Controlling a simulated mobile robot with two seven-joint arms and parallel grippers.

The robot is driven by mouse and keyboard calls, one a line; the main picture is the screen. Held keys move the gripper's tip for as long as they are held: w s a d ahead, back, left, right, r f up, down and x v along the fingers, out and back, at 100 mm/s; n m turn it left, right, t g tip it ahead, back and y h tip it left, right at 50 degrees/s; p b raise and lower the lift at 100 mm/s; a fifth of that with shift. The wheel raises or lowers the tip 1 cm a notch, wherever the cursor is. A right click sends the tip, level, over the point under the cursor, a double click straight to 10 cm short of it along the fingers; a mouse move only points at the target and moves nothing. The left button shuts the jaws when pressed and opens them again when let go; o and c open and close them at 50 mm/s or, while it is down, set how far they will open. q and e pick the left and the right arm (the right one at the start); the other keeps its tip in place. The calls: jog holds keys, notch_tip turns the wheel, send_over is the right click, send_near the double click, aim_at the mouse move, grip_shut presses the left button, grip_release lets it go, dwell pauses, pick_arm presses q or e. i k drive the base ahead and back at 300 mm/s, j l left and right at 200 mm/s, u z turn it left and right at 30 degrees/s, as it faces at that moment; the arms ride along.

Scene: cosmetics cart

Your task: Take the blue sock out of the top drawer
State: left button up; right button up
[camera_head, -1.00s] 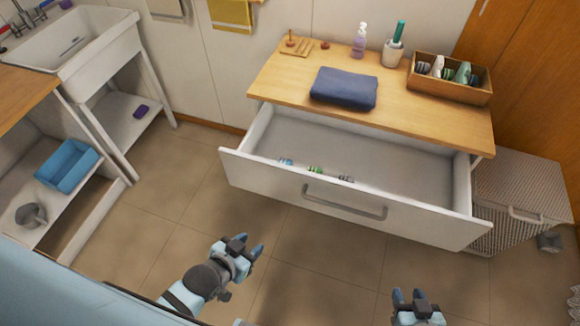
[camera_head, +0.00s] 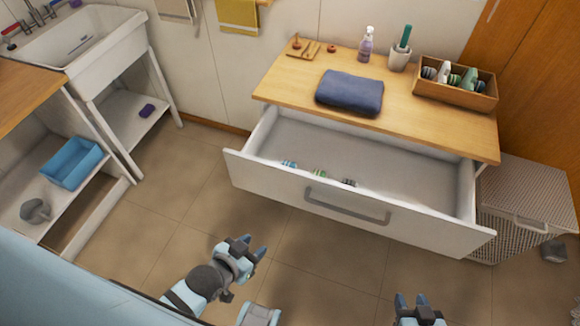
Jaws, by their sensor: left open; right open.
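The top drawer (camera_head: 345,212) of the wooden-topped cabinet stands pulled open. Inside it, near its front panel, lie a small blue striped sock (camera_head: 289,164), a green striped one (camera_head: 319,173) and a dark grey one (camera_head: 348,182), each partly hidden by the front panel. My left gripper (camera_head: 252,251) is open and empty, in front of and below the drawer's left part. My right gripper (camera_head: 411,300) is open and empty at the bottom edge, in front of the drawer's right part. Neither touches the drawer.
On the cabinet top (camera_head: 430,123) lie a folded navy towel (camera_head: 349,93), a spray bottle (camera_head: 366,45), a white cup (camera_head: 399,60) and a wooden box (camera_head: 455,90) of rolled items. A wicker hamper (camera_head: 525,195) stands right. A shelf with a blue bin (camera_head: 72,163) stands left. The floor between is clear.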

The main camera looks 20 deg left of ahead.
aim_at(286, 163)
jog(key=i+l, duration=0.15)
jog(key=l, duration=0.15)
jog(key=i+l, duration=0.15)
jog(key=l, duration=0.15)
jog(key=i+l, duration=0.15)
jog(key=l+u, duration=0.15)
jog(key=u, duration=0.3)
jog(key=i+l+u, duration=0.1)
jog(key=u, duration=0.4)
jog(key=l+u, duration=0.25)
jog(key=u, duration=0.2)
jog(key=i+j+u, duration=0.15)
jog(key=u, duration=0.7)
jog(key=i, duration=0.3)
